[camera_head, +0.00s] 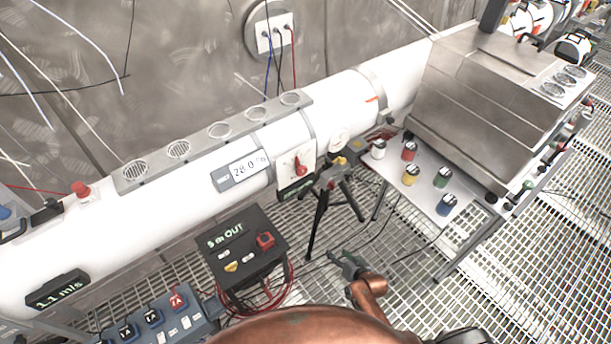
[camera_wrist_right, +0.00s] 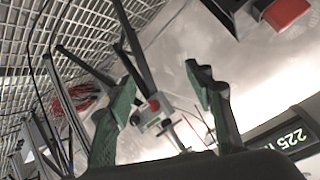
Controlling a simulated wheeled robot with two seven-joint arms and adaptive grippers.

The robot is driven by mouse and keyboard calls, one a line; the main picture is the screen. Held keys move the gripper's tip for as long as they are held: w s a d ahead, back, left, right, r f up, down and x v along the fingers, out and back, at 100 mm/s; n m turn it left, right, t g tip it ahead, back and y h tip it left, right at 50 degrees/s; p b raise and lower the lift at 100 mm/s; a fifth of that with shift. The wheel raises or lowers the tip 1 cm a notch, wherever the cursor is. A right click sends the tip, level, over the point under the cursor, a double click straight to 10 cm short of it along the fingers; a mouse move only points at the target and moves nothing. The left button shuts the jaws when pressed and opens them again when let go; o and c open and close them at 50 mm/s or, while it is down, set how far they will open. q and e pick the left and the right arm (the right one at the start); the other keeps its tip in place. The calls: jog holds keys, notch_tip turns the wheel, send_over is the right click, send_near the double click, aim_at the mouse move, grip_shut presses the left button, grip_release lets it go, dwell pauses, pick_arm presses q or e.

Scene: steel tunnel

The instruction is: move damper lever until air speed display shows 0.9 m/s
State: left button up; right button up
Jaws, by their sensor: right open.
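The air speed display (camera_head: 57,290) on the lower left of the white duct reads 1.1 m/s. A red lever (camera_head: 300,168) on a white plate on the duct's side looks like the damper lever. A dark display (camera_head: 295,187) sits just below it. My right gripper (camera_head: 341,260) has green fingers and is in front of and below the lever, apart from it, over the grating. In the right wrist view the gripper (camera_wrist_right: 163,85) is open with nothing between its fingers. My left gripper is not in view.
A black box (camera_head: 240,245) with red cables stands left of my right gripper. A tripod (camera_head: 335,195) stands between gripper and duct.

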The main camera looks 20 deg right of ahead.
jog(key=w+a+r+t+y, duration=0.15)
jog(key=w+r, duration=0.25)
jog(key=r, duration=0.5)
jog(key=w+a+r+t, duration=0.2)
jog(key=w+r, duration=0.3)
jog(key=r, duration=0.4)
jog(key=t+y+b, duration=0.1)
jog(key=t+y, duration=0.2)
send_near(303, 173)
jog(key=w, duration=0.2)
jog(key=shift+m, duration=0.4)
jog(key=x, duration=0.6)
jog(key=shift+w+a+r, duration=0.1)
jog(key=shift+a, duration=0.25)
jog(key=shift+w+a, duration=0.2)
jog(key=shift+w, duration=0.3)
jog(key=shift+c, duration=0.7)
